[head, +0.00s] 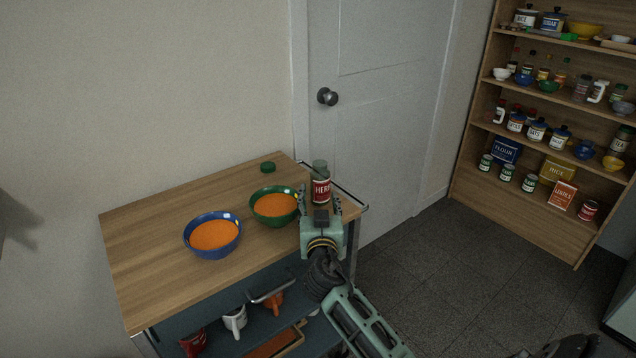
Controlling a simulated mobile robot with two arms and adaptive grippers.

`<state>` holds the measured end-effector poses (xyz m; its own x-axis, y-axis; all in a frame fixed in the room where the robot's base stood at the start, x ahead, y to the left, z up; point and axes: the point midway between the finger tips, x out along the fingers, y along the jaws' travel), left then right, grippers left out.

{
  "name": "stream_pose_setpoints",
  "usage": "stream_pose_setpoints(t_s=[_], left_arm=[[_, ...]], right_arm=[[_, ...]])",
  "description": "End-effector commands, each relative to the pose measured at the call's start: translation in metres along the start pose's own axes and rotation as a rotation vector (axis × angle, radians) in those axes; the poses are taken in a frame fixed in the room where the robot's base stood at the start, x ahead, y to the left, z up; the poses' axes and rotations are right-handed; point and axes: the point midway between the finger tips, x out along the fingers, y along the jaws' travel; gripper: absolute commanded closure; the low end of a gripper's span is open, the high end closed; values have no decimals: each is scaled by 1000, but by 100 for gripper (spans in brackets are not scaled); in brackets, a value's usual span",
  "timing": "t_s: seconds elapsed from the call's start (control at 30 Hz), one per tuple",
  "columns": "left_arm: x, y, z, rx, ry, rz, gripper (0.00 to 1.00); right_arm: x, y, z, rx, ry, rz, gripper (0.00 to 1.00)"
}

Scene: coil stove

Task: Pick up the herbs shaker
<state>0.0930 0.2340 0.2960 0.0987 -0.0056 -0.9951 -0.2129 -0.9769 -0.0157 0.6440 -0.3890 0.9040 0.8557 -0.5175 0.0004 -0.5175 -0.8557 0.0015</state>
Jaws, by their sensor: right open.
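The herbs shaker (321,188) stands upright near the right edge of the wooden cart top. It has a red label with white letters that start "HER", and a greenish glass upper part. My right gripper (321,207) is just in front of the shaker, open, with its fingers pointing toward it. One finger shows on each side of the shaker's lower part. I cannot tell whether they touch it. The shaker's base is partly hidden by the gripper. My left gripper is not in view.
A green bowl (274,206) and a blue bowl (212,235) of orange soup stand left of the gripper. A green lid (267,167) lies behind them. Mugs hang or stand on the cart's lower level. A stocked shelf (480,200) is at right. The cart's left top is clear.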

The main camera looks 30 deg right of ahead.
Motion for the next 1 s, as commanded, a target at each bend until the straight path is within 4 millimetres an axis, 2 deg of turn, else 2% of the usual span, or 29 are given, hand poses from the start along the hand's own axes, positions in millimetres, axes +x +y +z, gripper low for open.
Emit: stream_pose_setpoints(t_s=[0.2, 0.4, 0.73, 1.0], left_arm=[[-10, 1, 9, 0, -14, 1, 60], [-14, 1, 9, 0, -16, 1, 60], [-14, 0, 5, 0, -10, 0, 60], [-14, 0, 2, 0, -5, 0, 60]], right_arm=[[26, 2, -4, -4, 2, 0, 49], [51, 3, -2, -1, 0, 0, 49], [57, 3, -1, 1, -1, -1, 49], [57, 3, -1, 1, -1, -1, 72]])
